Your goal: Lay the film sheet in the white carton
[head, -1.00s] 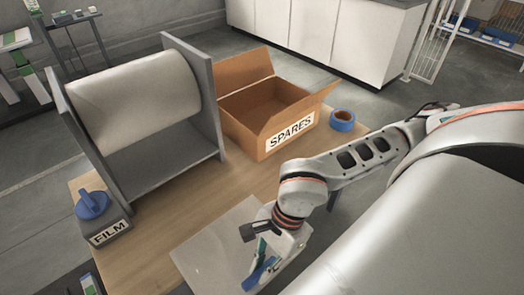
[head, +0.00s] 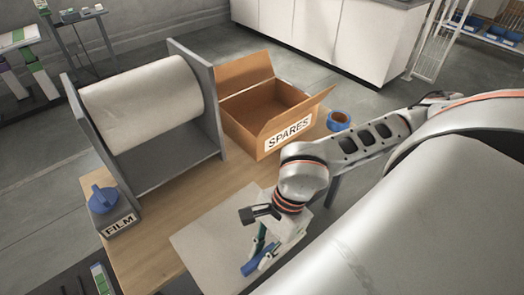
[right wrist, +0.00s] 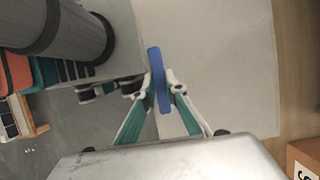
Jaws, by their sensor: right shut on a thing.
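The film sheet (head: 215,238) is a pale, flat sheet at the near right part of the wooden table; it fills much of the right wrist view (right wrist: 220,60). A blue strip (right wrist: 158,72) lies along its edge. My right gripper (head: 258,258) is at that edge, its fingers shut on the blue strip; they also show in the right wrist view (right wrist: 162,88). I cannot tell if the sheet touches the table all over. My left gripper is not in view. I see no white carton in these views.
A brown open carton (head: 288,137) labelled SPARES stands at the table's back. Left of it is a grey stand with a large pale roll (head: 145,105). A blue-topped block (head: 118,225) labelled FILM and a blue tape roll (head: 339,120) are nearby. The table middle (head: 185,195) is clear.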

